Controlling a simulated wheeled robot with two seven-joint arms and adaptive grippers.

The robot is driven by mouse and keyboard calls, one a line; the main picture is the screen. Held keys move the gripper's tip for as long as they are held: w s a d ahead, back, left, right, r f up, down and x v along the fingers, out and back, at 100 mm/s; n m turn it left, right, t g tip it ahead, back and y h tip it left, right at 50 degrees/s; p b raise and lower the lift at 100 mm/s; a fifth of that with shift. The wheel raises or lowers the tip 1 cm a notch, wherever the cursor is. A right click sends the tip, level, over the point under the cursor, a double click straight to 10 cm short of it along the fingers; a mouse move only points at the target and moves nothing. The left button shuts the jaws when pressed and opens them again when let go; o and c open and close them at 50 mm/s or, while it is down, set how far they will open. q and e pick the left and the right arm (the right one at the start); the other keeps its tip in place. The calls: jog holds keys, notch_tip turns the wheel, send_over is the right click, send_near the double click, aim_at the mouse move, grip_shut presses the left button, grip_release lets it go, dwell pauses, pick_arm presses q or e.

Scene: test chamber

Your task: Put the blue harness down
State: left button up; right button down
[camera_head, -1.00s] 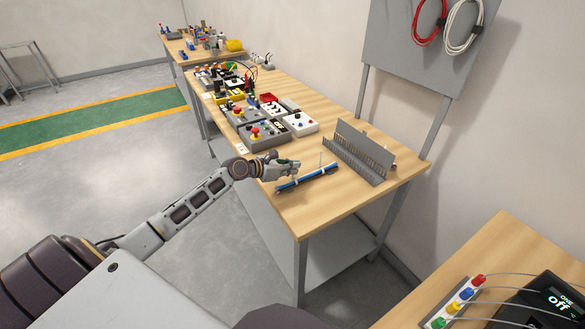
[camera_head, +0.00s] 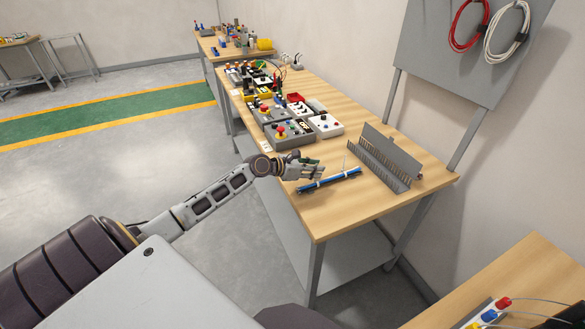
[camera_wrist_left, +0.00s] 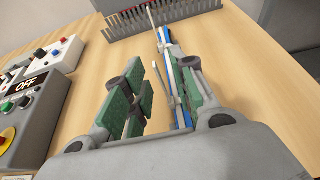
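The blue harness (camera_head: 340,178), a thin bundle of blue and black wires with light ties, lies along the near end of the wooden bench in the head view. My left gripper (camera_head: 318,170) is right beside it, low over the bench. In the left wrist view the gripper (camera_wrist_left: 160,90) is open, with its green-padded fingers spread apart. The harness (camera_wrist_left: 172,60) shows between them, closer to the right finger and partly hidden by it; I see no grip on it. My right gripper is not in view.
A grey slotted comb rack (camera_head: 385,158) stands just beyond the harness. Control boxes with buttons (camera_head: 288,133) sit to the left along the bench (camera_head: 345,212). Bare bench top lies on the near side of the harness. A second table (camera_head: 520,265) is at lower right.

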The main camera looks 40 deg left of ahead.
pick_arm(q)
jog(key=v, duration=1.1)
jog(key=shift+s, duration=0.2)
dwell(0.4)
jog(key=shift+m, duration=0.4)
dwell(0.6)
